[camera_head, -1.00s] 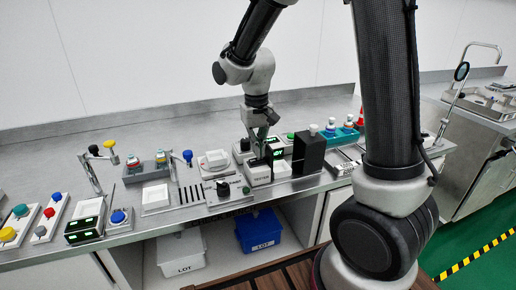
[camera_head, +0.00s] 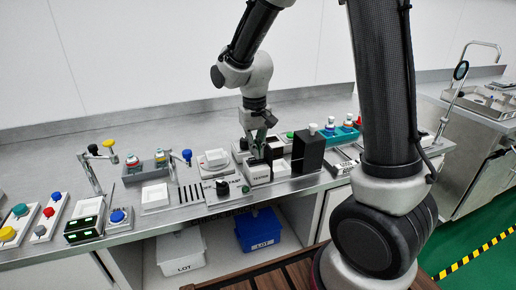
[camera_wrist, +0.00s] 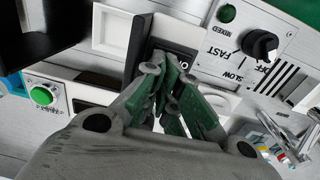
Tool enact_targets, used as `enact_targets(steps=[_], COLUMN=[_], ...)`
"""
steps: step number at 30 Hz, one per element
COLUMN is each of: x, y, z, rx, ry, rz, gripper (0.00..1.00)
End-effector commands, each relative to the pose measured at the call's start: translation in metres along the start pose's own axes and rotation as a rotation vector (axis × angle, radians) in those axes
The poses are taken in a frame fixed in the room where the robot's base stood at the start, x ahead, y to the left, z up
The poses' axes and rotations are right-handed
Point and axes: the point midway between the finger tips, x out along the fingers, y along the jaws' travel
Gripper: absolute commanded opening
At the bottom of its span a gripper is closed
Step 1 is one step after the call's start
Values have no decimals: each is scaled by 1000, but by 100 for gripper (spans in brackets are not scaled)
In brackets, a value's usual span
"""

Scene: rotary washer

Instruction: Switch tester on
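The tester (camera_head: 257,174) is a small pale box with a TESTER label on its front, at the front of the bench in the head view. In the wrist view a black rocker switch (camera_wrist: 178,62) with a white mark sits in a pale housing just beyond my fingertips. My gripper (camera_head: 258,153) is directly over the tester, pointing down. In the wrist view its green-padded fingers (camera_wrist: 169,82) are drawn together with nothing held between them. They overlap the switch's near part, so I cannot tell whether they touch it.
A speed panel with a black knob (camera_wrist: 261,45) is close on the right in the wrist view; a green button (camera_wrist: 42,95) is at left. A tall black box (camera_head: 308,152) stands right of the tester. Bare bench lies behind the devices.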

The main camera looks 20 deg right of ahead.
Motion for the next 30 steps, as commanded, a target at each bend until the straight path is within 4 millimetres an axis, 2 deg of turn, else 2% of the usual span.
enact_targets(steps=[6,17,23,30], x=[-2,-6,-33,-90], y=[-9,-9,-3,1], z=[0,-1,-6,-8], rx=[0,1,2,1], ry=[-1,1,4,4], rz=[0,0,-1,-2], gripper=[0,0,0,0])
